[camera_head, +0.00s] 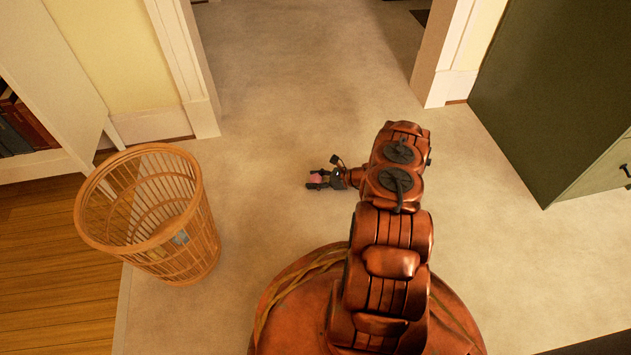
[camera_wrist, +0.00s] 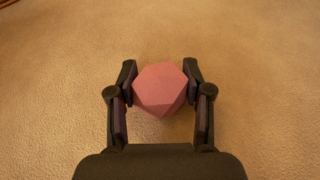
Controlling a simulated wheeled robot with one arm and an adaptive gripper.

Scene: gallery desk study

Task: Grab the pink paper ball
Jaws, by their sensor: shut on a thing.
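The pink paper ball (camera_wrist: 160,90) is a faceted, roundish ball. In the wrist view it sits between the two dark fingers of my gripper (camera_wrist: 160,88), which are shut on it from both sides. In the head view the pink ball (camera_head: 315,178) shows as a small patch between the fingertips of my gripper (camera_head: 312,179), over the beige carpet. My arm reaches out and the gripper points left. I cannot tell from these views whether the ball touches the carpet.
A wicker wastebasket (camera_head: 208,240) stands to the left, with something small inside. A white bookshelf (camera_head: 60,80) is at the far left and a dark green cabinet (camera_head: 545,90) at the right. A doorway opens at the back. The carpet (camera_head: 270,110) around the gripper is clear.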

